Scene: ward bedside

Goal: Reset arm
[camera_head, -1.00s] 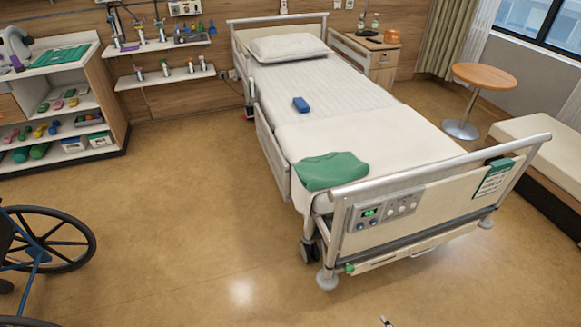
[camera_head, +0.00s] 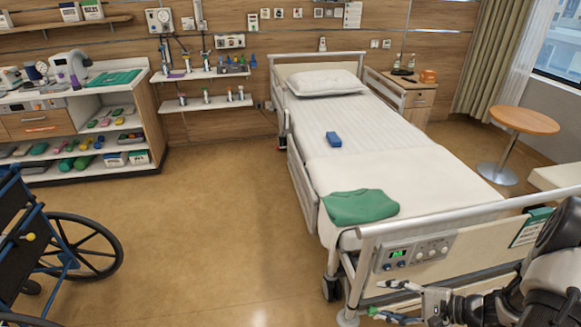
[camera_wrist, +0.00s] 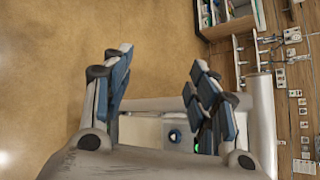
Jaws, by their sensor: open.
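My gripper (camera_head: 384,299) is at the lower right of the head view, in front of the bed's footboard. In the wrist view my gripper (camera_wrist: 158,68) shows two blue-padded fingers spread wide with nothing between the pads. The footboard and its control panel show behind and between the fingers. Part of my arm covers the right end of the footboard in the head view.
A wheelchair (camera_head: 75,250) stands at left, a round table (camera_head: 525,120) at right. Floor (camera_head: 220,220) is clear between wheelchair and bed.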

